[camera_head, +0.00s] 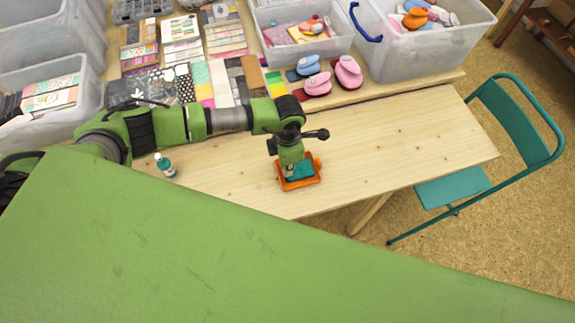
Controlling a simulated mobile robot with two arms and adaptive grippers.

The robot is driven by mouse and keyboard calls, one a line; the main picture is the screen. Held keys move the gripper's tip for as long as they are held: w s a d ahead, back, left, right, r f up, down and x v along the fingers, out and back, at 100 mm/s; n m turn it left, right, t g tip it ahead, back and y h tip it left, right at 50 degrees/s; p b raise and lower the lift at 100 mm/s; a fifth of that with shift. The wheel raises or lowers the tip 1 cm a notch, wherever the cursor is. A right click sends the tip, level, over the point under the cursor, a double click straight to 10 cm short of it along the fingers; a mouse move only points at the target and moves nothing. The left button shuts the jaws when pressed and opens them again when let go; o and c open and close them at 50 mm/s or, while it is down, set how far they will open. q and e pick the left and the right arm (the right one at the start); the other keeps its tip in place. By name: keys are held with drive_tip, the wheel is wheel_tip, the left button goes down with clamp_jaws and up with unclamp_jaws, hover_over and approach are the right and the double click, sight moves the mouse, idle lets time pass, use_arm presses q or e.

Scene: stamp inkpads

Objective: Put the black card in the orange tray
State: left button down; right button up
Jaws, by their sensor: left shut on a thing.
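The orange tray (313,182) lies on the bare wooden table, near its front edge. A teal flat surface (303,170) shows inside its rim. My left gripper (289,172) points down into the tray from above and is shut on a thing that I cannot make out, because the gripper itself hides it. I cannot pick out the black card for sure. My right gripper is not in view.
A small teal bottle (165,165) stands left of the tray. Pink and blue stampers (347,72), paper sheets (182,52) and clear bins (400,50) fill the back. The table right of the tray (410,140) is clear. A teal chair (455,190) stands at the right.

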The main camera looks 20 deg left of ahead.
use_arm(q)
drive_tip(key=shift+w+f, duration=0.1)
drive_tip(key=shift+f, duration=0.25)
drive_tip(key=shift+f, duration=0.15)
drive_tip(key=c, duration=2.2)
unclamp_jaws()
drive_tip(key=shift+o, duration=0.2)
